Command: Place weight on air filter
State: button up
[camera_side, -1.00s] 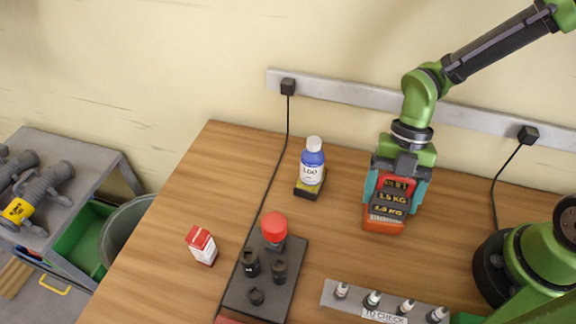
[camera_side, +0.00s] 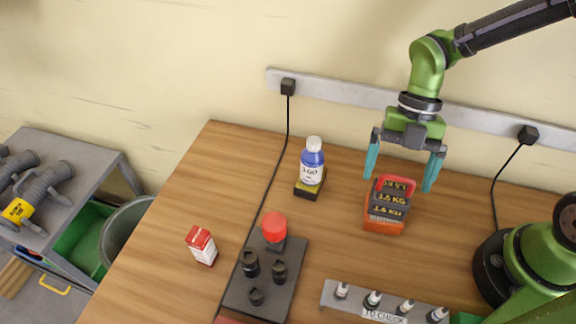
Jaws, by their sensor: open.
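The weight (camera_side: 390,207) is a dark block with yellow "KG" lettering, a red handle and an orange-red lower part. It stands on the table at the right. My gripper (camera_side: 401,183) is open, with its teal fingers spread on either side above the weight's handle, apart from it. The air filter is not clearly identifiable; a red round cap (camera_side: 274,226) sits on a dark plate (camera_side: 240,295) that also carries several black knobs.
A blue-and-white bottle (camera_side: 312,165) stands on a dark and yellow base behind. A red and white carton (camera_side: 201,245) stands at the left. A grey rack (camera_side: 330,298) with small bottles lies at the front. Black cables hang from a wall rail (camera_side: 350,93). Table between is clear.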

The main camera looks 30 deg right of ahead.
jog(key=d+r+m+t, duration=0.5)
jog(key=r+m, duration=0.2)
jog(key=m, duration=0.8)
jog(key=s+d+r+m+t+h, duration=0.1)
jog(key=d+r+m+t, duration=0.4)
jog(key=m, duration=1.1)
notch_tip(320, 180, up, 2)
jog(key=shift+s+r, duration=0.1)
jog(key=shift+s, duration=0.1)
